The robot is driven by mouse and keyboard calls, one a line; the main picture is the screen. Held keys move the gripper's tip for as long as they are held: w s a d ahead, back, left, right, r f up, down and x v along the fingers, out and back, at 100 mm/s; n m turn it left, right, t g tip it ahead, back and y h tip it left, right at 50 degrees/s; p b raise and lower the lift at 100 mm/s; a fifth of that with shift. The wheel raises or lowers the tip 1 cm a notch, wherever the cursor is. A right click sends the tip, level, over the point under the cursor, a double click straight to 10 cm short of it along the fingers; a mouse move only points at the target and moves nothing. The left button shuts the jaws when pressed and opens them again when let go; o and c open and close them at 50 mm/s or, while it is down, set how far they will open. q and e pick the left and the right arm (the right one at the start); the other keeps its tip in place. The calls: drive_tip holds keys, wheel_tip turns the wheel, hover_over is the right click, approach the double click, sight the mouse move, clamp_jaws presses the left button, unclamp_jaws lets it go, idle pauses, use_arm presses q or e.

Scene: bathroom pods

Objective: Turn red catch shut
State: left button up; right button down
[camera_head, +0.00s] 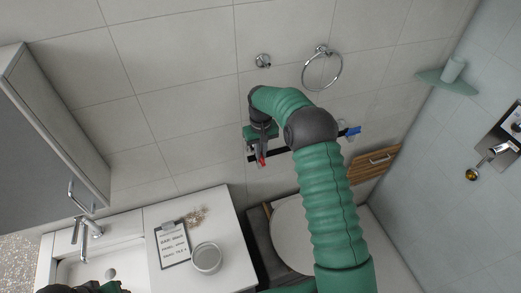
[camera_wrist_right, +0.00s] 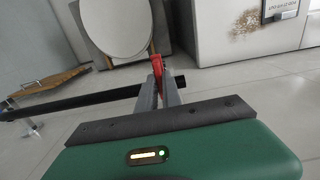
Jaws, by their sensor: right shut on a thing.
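The red catch (camera_head: 262,161) is at the left end of a black bar (camera_head: 281,153) along the tiled wall. It also shows in the right wrist view (camera_wrist_right: 157,66), upright between the finger ends. My right gripper (camera_head: 262,150) is shut on the red catch; its fingers (camera_wrist_right: 160,88) show in the right wrist view. My forearm hides the middle of the bar in the head view. Only a dark and green sliver of my left arm shows at the bottom left edge; its jaws cannot be made out.
A blue part (camera_head: 351,131) is at the bar's right. A towel ring (camera_head: 338,83) hangs above. Below are a toilet lid (camera_head: 290,235), a wooden slatted seat (camera_head: 372,166), and a counter (camera_head: 220,222) with a clipboard (camera_head: 172,245) and a round tin (camera_head: 206,258).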

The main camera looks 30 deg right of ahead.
drive_tip(key=c, duration=1.6)
unclamp_jaws()
drive_tip(key=shift+w+d+r, duration=0.1)
drive_tip(key=shift+w+r, duration=0.1)
drive_tip(key=shift+o, duration=0.4)
drive_tip(key=shift+s+f, duration=0.1)
drive_tip(key=shift+r, duration=0.25)
wheel_tip(320, 180, up, 8)
drive_tip(key=b, duration=0.2)
drive_tip(key=shift+r+b, duration=0.15)
drive_tip(key=shift+b, duration=0.25)
wheel_tip(320, 180, up, 8)
